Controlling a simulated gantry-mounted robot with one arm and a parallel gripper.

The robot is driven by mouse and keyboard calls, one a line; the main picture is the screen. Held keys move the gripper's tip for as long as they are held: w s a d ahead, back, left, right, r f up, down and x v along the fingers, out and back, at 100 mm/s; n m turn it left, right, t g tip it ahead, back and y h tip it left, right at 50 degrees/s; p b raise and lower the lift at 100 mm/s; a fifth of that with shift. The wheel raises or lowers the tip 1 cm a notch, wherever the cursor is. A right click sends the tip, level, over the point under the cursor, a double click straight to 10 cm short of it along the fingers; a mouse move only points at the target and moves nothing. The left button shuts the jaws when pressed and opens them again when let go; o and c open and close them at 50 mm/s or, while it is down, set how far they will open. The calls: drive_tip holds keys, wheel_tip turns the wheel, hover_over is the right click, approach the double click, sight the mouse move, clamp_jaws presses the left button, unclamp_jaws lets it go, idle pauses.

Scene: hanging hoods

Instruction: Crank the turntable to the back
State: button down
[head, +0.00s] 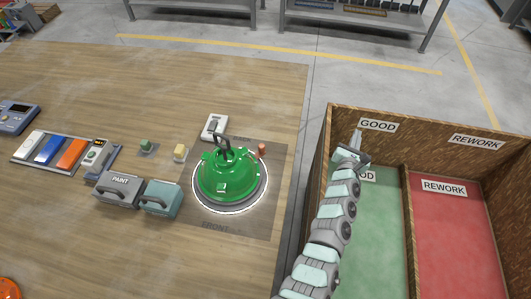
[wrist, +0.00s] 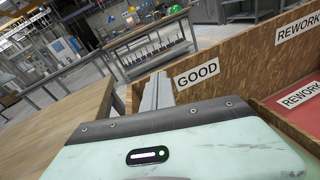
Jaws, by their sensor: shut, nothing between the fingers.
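The turntable (head: 262,196) is a round grey disc with a light rim on a dark mat at the right end of the wooden table in the head view. A shiny green hood (head: 229,180) covers most of it, with a dark loop handle on top. A small orange-red knob (head: 262,149) stands at its back right; I cannot tell how it joins the turntable. My gripper (head: 357,136) is shut and empty, well to the right of the turntable, over the bin's left compartment. Its closed fingers (wrist: 157,92) also show in the wrist view.
A PAINT box (head: 118,189), a teal box (head: 161,199) and a white switch box (head: 214,126) stand near the turntable. FRONT is marked on the mat's near edge.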

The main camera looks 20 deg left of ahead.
sight(263, 150)
drive_tip(key=s+a+n+y, duration=0.2)
drive_tip(key=s, duration=0.2)
drive_tip(key=s+a+n+y+p, duration=0.1)
drive_tip(key=s+a+n+y, duration=0.1)
drive_tip(key=s+y, duration=0.1)
drive_tip(key=s+a+r+n+g+y, duration=0.1)
drive_tip(key=s+a+n+y, duration=0.1)
drive_tip(key=s, duration=0.3)
drive_tip(key=shift+s+a+n+y, duration=0.2)
drive_tip(key=shift+n+y, duration=0.3)
drive_tip(key=shift+y, duration=0.2)
drive_tip(key=s+a+f+n+g+y+p, duration=0.1)
drive_tip(key=s+a+n+g+y, duration=0.2)
drive_tip(key=s, duration=0.4)
drive_tip(key=s+a+f+n+g+y, duration=0.2)
drive_tip(key=s+a+g+y, duration=0.15)
drive_tip(key=s, duration=0.35)
drive_tip(key=shift+h, duration=0.45)
drive_tip(key=x, duration=1.4)
drive_tip(key=shift+w+r, duration=0.25)
drive_tip(key=shift+a+f+b, duration=0.1)
drive_tip(key=shift+a+b, duration=0.1)
drive_tip(key=shift+b, duration=0.25)
